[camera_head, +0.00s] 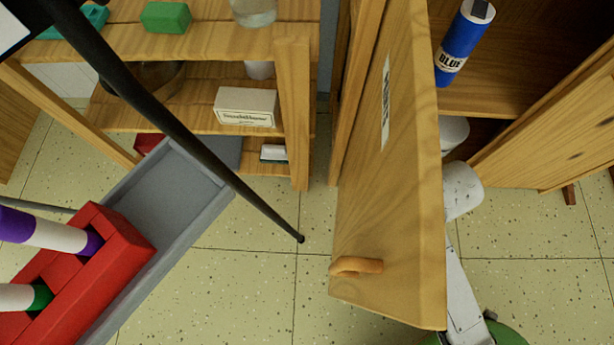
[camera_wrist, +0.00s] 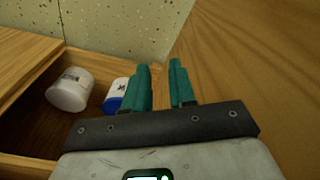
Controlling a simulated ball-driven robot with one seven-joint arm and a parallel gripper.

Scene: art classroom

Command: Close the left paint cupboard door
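The left paint cupboard door (camera_head: 390,190) stands wide open in the head view, with a label on its face and a wooden handle (camera_head: 357,266) near its lower edge. In the wrist view a wooden panel, apparently this door (camera_wrist: 260,80), fills the right side. My gripper (camera_wrist: 162,72) shows two teal fingers apart with nothing between them, close to that panel; contact cannot be told. In the head view my arm runs up the door's right side and my gripper is hidden behind the door. The cupboard interior (camera_head: 535,60) is open at the right.
A blue paint bottle (camera_head: 463,45) stands in the cupboard. A white tub (camera_wrist: 70,89) and a blue-and-white container (camera_wrist: 116,94) sit inside in the wrist view. The right door (camera_head: 550,130) is also open. A shelf unit (camera_head: 295,110) stands left; a grey tray (camera_head: 190,200) holds a red rack (camera_head: 125,235).

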